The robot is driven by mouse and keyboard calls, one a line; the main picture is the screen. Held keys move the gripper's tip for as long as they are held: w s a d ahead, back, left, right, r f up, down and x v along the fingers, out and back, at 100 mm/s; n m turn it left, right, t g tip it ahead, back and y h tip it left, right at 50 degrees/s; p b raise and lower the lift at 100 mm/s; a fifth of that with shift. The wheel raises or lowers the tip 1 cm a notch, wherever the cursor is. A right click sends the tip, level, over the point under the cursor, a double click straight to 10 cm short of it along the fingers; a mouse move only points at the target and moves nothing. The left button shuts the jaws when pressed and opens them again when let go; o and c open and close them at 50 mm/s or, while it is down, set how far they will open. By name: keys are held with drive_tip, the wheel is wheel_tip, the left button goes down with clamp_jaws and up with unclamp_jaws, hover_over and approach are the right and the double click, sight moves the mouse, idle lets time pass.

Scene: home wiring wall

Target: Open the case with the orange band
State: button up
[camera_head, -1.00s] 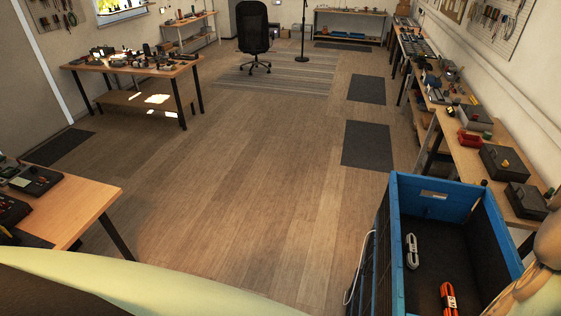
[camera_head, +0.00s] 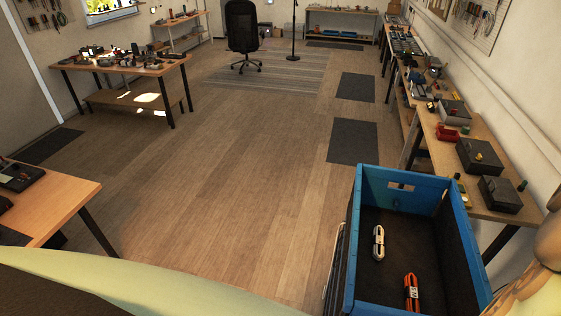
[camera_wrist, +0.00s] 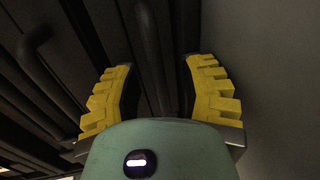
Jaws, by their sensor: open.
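No case with a clear orange band can be made out. Two dark closed cases lie on the right-hand bench in the head view: a farther case (camera_head: 479,156) with a small orange-yellow mark on top, and a nearer case (camera_head: 499,194). I cannot tell whether that mark is a band. My gripper (camera_wrist: 163,66) shows in the wrist view with its yellow ridged fingers apart and nothing between them. It faces dark bars or tubes and a plain grey surface, away from any case I can recognise. It is not seen in the head view.
A blue crate (camera_head: 352,250) stands close at lower right, holding a white cable bundle (camera_head: 378,243) and an orange one (camera_head: 411,292). The right bench (camera_head: 433,133) runs along the wall. Another table (camera_head: 70,205) is at left. The wooden floor (camera_head: 230,180) between is clear.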

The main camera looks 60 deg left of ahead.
drive_tip(key=shift+a, duration=0.1)
drive_tip(key=shift+c, duration=0.2)
clamp_jaws()
idle(0.4)
